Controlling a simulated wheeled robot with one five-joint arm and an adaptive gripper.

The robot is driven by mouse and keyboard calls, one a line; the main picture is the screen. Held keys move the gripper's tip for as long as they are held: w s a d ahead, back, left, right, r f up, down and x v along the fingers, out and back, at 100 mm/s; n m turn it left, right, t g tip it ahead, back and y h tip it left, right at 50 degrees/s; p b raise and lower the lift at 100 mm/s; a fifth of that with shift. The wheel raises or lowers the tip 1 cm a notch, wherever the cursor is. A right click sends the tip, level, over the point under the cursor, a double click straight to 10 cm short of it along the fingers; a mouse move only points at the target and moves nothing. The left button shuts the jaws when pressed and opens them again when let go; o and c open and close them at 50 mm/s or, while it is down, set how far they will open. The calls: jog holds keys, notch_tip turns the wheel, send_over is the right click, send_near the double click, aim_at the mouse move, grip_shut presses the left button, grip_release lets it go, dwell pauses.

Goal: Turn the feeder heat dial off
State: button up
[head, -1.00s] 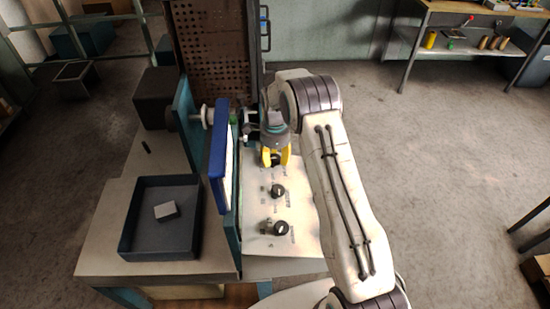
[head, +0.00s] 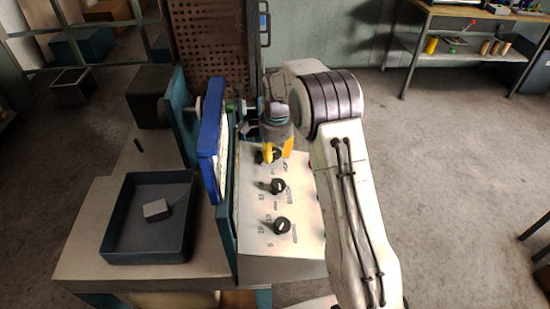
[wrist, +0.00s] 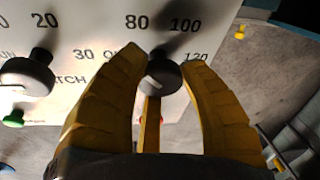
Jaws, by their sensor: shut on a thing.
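A white sloping panel (head: 254,245) carries black round dials in a row. My gripper (head: 278,152) is at the farthest of these dials, with its yellow fingers on either side of the knob. In the wrist view my gripper (wrist: 165,72) is shut on this black dial (wrist: 163,75). The numbers 80, 100 and 120 are printed around it. Its name is not readable, and my fingers hide part of its scale and pointer. The middle dial (head: 278,186) and the nearest dial (head: 282,225) are free.
A blue-edged upright plate (head: 209,150) stands close along the panel's left side. A dark tray (head: 118,215) with a grey block (head: 156,210) is farther left. Another black dial (wrist: 28,78) and a green button (wrist: 14,119) lie left of my fingers in the wrist view.

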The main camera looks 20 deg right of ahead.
jog(key=shift+f+n+t+b, duration=0.15)
jog(key=shift+n+t+b, duration=0.15)
jog(key=shift+n+b, duration=0.7)
jog(key=o, duration=1.2)
notch_tip(320, 180, up, 12)
jog(key=s, duration=0.2)
